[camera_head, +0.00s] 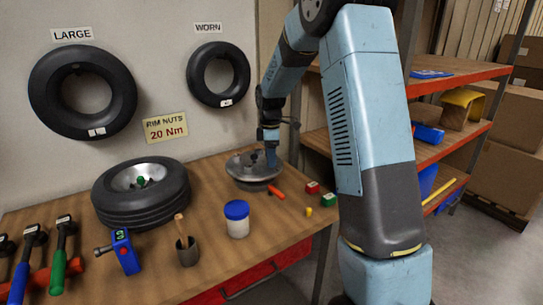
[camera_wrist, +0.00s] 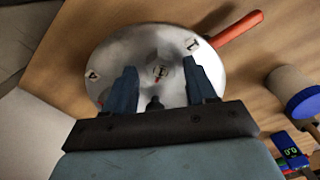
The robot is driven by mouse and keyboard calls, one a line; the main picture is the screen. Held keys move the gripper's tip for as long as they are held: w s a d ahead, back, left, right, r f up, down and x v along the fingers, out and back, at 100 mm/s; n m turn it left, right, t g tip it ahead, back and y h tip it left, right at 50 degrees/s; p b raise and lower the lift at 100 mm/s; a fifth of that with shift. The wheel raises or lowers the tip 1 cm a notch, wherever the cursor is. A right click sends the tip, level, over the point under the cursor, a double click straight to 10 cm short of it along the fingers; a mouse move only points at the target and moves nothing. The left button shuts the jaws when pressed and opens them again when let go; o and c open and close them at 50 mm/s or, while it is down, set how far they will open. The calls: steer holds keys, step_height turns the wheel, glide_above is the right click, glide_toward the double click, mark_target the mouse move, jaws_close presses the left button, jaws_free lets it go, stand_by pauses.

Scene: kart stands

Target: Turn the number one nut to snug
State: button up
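A round silver rim (camera_head: 240,172) lies flat on the wooden bench; it fills much of the wrist view (camera_wrist: 110,55). A small dark piece (camera_wrist: 155,103) shows between the fingers. I cannot make out the number one nut.
An orange-red handle (camera_head: 276,192) sticks out beside the rim. Nearby stand a red block (camera_head: 312,187), a green block (camera_head: 329,200) and a blue-lidded jar (camera_head: 237,224). A mounted tyre (camera_head: 140,211), a blue tool with a display (camera_head: 127,257) and hammer-like tools (camera_head: 58,260) are farther left.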

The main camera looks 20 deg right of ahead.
steer(key=c, duration=0.9)
steer(key=shift+d, duration=0.1)
steer(key=shift+c, duration=0.5)
steer(key=shift+r, duration=0.1)
